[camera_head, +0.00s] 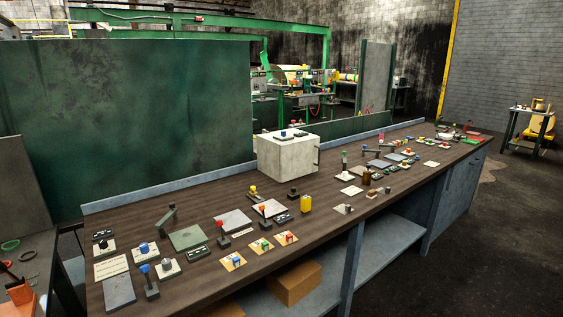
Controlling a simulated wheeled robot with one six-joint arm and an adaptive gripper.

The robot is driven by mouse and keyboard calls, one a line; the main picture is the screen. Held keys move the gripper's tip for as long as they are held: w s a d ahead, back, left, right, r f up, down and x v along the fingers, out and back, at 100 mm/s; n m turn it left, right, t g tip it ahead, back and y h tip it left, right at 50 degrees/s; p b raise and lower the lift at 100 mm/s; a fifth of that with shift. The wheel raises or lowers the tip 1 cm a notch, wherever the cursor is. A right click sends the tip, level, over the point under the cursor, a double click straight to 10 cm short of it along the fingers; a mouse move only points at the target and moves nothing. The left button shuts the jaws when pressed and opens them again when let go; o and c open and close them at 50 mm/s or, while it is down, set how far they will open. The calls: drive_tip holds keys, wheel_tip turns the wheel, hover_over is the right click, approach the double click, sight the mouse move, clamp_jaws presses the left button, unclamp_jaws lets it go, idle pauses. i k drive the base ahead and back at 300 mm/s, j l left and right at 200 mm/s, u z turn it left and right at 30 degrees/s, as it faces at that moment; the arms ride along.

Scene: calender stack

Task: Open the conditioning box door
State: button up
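The likely conditioning box (287,156) is a pale, off-white cube standing on the long dark wooden bench, towards its back edge. A dark handle-like strip (318,157) shows at its right edge. I cannot make out the door's outline, and the door looks closed. My gripper is not in this view.
The bench (180,200) carries many small items, including a yellow container (306,203), a brown bottle (367,176) and flat plates. A green panel (130,120) stands behind. Open floor (480,240) lies at the right. A cardboard box (295,283) sits on the lower shelf.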

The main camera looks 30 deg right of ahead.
sight(299, 158)
drive_tip(key=l+z, duration=0.1)
drive_tip(key=l, duration=0.35)
drive_tip(key=i+l, duration=0.1)
drive_tip(key=l, duration=0.35)
drive_tip(key=l+z, duration=0.15)
drive_tip(key=l, duration=0.35)
drive_tip(key=i+l+z, duration=0.1)
drive_tip(key=l, duration=0.35)
drive_tip(key=i+l+z, duration=0.1)
drive_tip(key=l, duration=0.35)
